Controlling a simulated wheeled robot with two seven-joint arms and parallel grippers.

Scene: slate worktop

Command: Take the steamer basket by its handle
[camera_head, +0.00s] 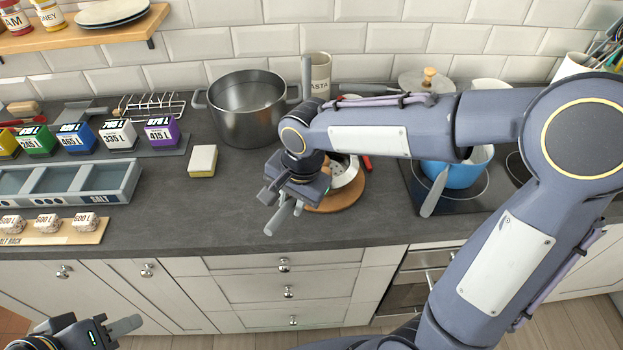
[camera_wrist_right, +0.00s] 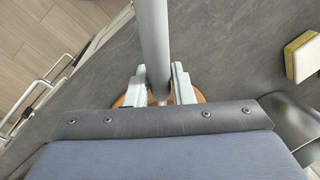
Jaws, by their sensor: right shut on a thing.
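The steamer basket (camera_head: 345,172) is a shiny metal piece with holes, on a round wooden board (camera_head: 345,200), partly hidden behind my right arm. My right gripper (camera_head: 284,212) is just left of it, over the worktop. A grey rod top also shows above my forearm in the head view (camera_head: 306,75). My left gripper (camera_head: 124,326) is at the lower left, in front of the cabinets; its finger opening is unclear.
A large steel pot (camera_head: 247,115) and a sponge (camera_head: 202,160) stand left of the board. A blue pan (camera_head: 455,172) sits on the hob at right. A grey divided tray (camera_head: 125,180) and coloured boxes are far left. The worktop front between tray and board is clear.

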